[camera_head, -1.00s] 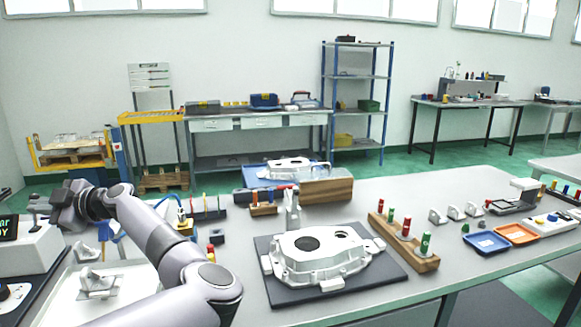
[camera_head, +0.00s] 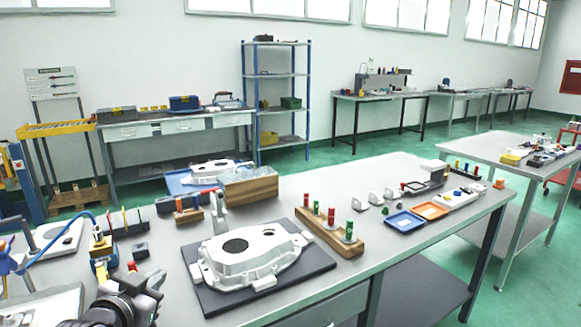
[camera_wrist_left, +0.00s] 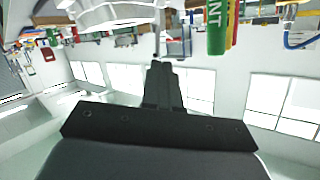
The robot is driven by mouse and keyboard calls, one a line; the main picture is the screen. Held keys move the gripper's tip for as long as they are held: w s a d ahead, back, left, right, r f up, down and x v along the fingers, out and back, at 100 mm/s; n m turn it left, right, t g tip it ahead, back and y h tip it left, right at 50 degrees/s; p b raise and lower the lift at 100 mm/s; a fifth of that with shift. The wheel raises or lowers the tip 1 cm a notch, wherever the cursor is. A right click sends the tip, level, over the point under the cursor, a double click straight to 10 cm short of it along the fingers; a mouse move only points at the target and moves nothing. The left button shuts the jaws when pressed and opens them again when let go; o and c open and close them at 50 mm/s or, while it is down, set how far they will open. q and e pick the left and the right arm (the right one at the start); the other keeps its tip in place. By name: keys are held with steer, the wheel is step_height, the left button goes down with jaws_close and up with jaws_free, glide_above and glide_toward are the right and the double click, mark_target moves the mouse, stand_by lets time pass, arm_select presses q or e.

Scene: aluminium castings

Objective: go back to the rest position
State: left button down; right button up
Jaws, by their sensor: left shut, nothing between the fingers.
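My left gripper (camera_head: 148,284) is at the bottom left of the head view, low in the picture beside the near edge of the bench. Its dark fingers (camera_wrist_left: 161,70) are together and empty in the left wrist view, which looks upside down across the room. A silver aluminium casting (camera_head: 250,258) lies on a dark mat (camera_head: 312,264) to the right of the gripper, apart from it. My right gripper is in neither view.
A wooden block with red and green plugs (camera_head: 343,241) stands right of the mat. A blue tray (camera_head: 404,222) and an orange tray (camera_head: 430,211) lie farther right. A second casting (camera_head: 207,172) sits behind. Green floor is open beyond the bench.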

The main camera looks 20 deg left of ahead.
arm_select(q)
steer(key=s+d+f+g+h, duration=0.1)
steer(key=s+d+f+g, duration=0.4)
steer(key=s, duration=0.3)
steer(key=s+d+f+g+h, duration=0.1)
steer(key=s+d+f+g, duration=0.1)
steer(key=s+d+f, duration=0.5)
steer(key=s+d+f+g+h, duration=0.1)
steer(key=s+d+f+g, duration=0.35)
steer(key=s, duration=0.45)
steer(key=w+d+f+m+t+h, duration=0.1)
steer(key=w+f+t, duration=0.5)
steer(key=f, duration=0.3)
steer(key=shift+d+t+h, duration=0.4)
steer(key=shift+t, duration=0.35)
